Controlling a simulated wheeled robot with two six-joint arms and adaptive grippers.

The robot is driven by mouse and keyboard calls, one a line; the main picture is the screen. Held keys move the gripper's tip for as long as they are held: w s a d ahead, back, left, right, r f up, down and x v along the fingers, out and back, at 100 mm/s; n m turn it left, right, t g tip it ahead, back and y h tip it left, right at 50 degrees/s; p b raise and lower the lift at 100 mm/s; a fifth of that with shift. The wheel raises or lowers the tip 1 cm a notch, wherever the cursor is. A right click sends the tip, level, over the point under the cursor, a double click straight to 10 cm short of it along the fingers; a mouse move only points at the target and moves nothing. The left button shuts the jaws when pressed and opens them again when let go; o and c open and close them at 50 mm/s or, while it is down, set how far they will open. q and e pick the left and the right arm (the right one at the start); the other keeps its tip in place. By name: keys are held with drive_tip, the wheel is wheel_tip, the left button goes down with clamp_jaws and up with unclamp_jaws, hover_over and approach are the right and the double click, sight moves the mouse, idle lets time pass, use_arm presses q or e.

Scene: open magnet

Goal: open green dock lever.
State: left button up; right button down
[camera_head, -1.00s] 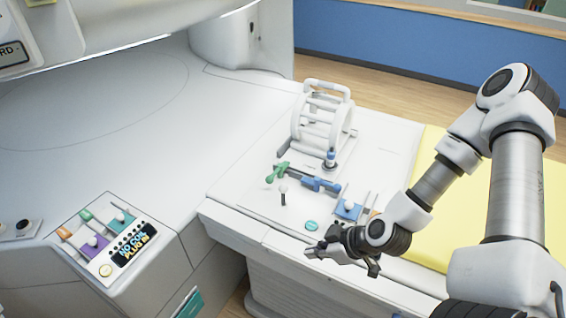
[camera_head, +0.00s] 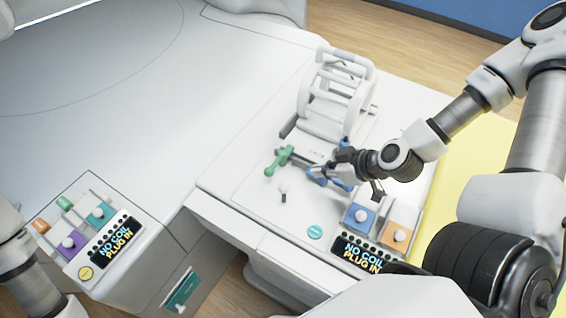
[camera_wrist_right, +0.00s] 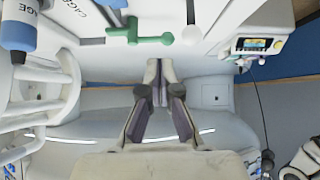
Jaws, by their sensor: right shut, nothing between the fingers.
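In the wrist view the green lever (camera_wrist_right: 140,36) shows at the top, ahead of and slightly left of my fingers. My right gripper (camera_head: 312,168) is shut and empty; in the head view its fingers point left toward the green lever, over the blue handle piece (camera_head: 335,180). In the wrist view the shut fingertips (camera_wrist_right: 158,68) are apart from the green lever. My left gripper is outside the frames; only part of my left arm shows.
A white coil cage (camera_head: 335,95) stands behind the lever. A white-knobbed stick (camera_head: 283,190) is in front. A blue socket (camera_head: 358,217) and an orange socket (camera_head: 399,234) lie right, by a "NO COIL PLUG IN" display (camera_head: 358,254). A similar panel (camera_head: 112,242) stands left.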

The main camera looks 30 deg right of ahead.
drive_tip(key=b+x, duration=0.1)
drive_tip(key=x, duration=0.2)
drive_tip(key=b+x, duration=0.2)
drive_tip(key=x, duration=0.2)
drive_tip(key=b+x, duration=0.2)
drive_tip(key=x, duration=0.1)
drive_tip(key=shift+w+d+f, duration=0.1)
drive_tip(key=shift+d+f, duration=0.15)
drive_tip(key=shift+f, duration=0.05)
drive_tip(key=w, duration=0.1)
drive_tip(key=w+a+p, duration=0.1)
drive_tip(key=w, duration=0.1)
drive_tip(key=shift+w+a+f, duration=0.2)
drive_tip(key=shift+f, duration=0.15)
drive_tip(key=shift+w+a, duration=0.15)
drive_tip(key=shift+a, duration=0.05)
drive_tip(key=shift+f, duration=0.1)
drive_tip(key=shift+w, duration=0.1)
